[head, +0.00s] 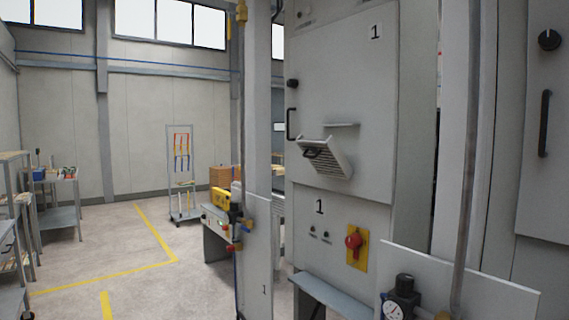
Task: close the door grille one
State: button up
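The door grille (331,160) is a small slatted flap on the grey cabinet door (352,110) marked 1. It is tilted out from the door, with its upper edge standing away from the panel. A dark handle (312,152) sits on its upper left part. A narrow ledge (341,125) juts from the door just above it. My gripper is not in view, so its state does not show.
Below the door is a panel with a red rotary switch (353,242) on a yellow plate. A pressure gauge (391,310) and a plate stand at front right. A grey post (257,110) rises left of the cabinet. Open floor (150,285) with yellow lines lies left.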

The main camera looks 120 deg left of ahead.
aim_at(326, 158)
jog(key=u, duration=3.9)
